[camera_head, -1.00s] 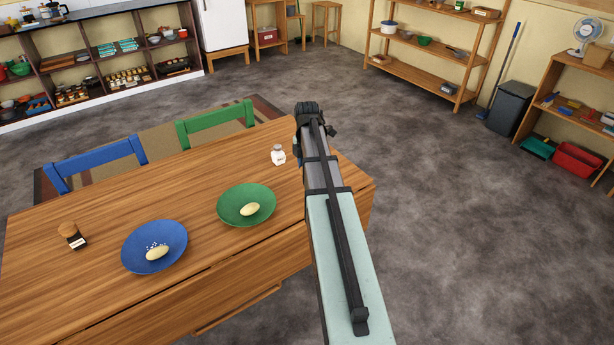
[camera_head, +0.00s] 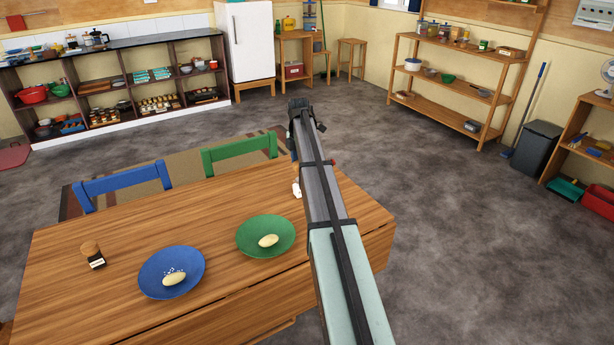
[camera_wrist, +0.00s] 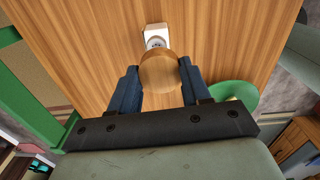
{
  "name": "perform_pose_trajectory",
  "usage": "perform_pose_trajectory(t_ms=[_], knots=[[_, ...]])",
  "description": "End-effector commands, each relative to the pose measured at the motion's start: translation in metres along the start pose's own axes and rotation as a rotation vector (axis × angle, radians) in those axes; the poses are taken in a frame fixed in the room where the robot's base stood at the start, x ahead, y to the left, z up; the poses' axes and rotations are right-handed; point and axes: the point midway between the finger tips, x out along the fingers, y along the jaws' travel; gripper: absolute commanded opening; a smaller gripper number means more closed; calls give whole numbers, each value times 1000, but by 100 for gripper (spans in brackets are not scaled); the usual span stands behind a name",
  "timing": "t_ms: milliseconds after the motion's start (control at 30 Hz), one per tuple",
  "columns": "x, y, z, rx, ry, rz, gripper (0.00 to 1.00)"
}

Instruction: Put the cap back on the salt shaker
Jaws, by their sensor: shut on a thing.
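In the wrist view my gripper (camera_wrist: 158,84) is shut on a round wooden cap (camera_wrist: 160,72), held between its dark blue fingers. The white salt shaker (camera_wrist: 155,36) stands on the table just beyond the cap, with its open top showing. The cap overlaps the near edge of the shaker in the picture; I cannot tell whether they touch. In the head view the salt shaker (camera_head: 297,189) is mostly hidden behind my arm, and the fingers and cap cannot be made out.
The wooden table (camera_head: 215,215) bears a blue plate (camera_head: 152,284) and a green plate (camera_head: 248,242), each with a pale oval item. A dark shaker with a wooden top (camera_head: 95,258) stands at the left. Blue (camera_head: 120,181) and green (camera_head: 238,147) chairs line the far side.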

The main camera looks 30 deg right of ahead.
Motion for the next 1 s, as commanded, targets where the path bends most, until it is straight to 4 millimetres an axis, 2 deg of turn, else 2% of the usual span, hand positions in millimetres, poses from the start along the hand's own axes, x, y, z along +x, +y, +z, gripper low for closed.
perform_pose_trajectory(t_ms=[67, 367, 1000], knots=[[-1, 8, 4, 16, 1, -2, 19], [4, 5, 3, 60, 2, -4, 19], [37, 5, 3, 59, 2, -3, 19]])
